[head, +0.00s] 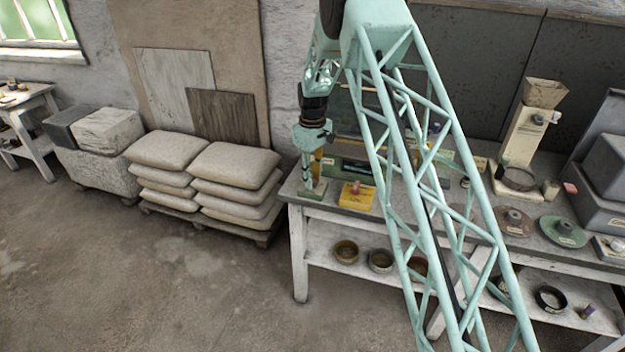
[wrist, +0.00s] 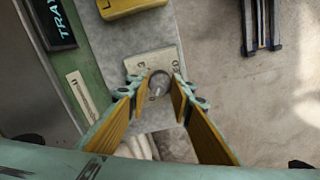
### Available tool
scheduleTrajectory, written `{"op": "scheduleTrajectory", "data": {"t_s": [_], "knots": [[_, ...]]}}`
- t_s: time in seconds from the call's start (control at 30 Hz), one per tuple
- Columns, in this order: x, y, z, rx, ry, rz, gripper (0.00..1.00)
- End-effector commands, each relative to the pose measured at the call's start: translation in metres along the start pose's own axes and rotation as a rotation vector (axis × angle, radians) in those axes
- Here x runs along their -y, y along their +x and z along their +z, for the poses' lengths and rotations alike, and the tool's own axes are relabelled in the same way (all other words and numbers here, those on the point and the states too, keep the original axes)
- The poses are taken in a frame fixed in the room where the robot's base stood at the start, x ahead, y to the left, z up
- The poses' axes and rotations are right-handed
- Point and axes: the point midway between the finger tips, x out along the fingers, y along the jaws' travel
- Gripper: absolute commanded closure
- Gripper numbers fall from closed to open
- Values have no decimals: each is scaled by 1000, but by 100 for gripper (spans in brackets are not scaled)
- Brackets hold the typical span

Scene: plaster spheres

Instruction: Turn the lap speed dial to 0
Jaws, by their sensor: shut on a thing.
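The lap speed dial (wrist: 159,82) is a small grey round knob on a pale square plate (wrist: 141,65) in the wrist view. In the head view the plate (head: 314,190) sits at the near left corner of the workbench. My gripper (wrist: 161,91) points down over the dial, its two yellow-padded fingers shut on the knob, one on each side. In the head view my gripper (head: 305,178) stands above the plate, and the knob is hidden. Marks on the plate are too small to read surely, so I cannot tell the dial's setting.
A yellow box (head: 357,197) with a pinkish knob stands just right of the plate. The workbench (head: 403,217) carries discs and a hopper device (head: 523,140) further right. Bowls (head: 346,251) stand on the lower shelf. Stacked sacks (head: 236,163) lie left; the floor in front is clear.

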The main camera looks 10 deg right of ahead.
Motion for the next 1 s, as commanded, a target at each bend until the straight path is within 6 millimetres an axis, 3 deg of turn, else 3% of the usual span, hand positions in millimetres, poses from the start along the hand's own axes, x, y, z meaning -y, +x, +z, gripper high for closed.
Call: {"op": "scheduleTrajectory", "data": {"t_s": [0.43, 0.47, 0.6, 1.0], "knots": [[0, 0, 0, 0, -11, 0, 90], [0, 0, 0, 0, -11, 0, 78], [0, 0, 0, 0, -11, 0, 66], [0, -2, 0, 0, -10, 0, 66]]}}
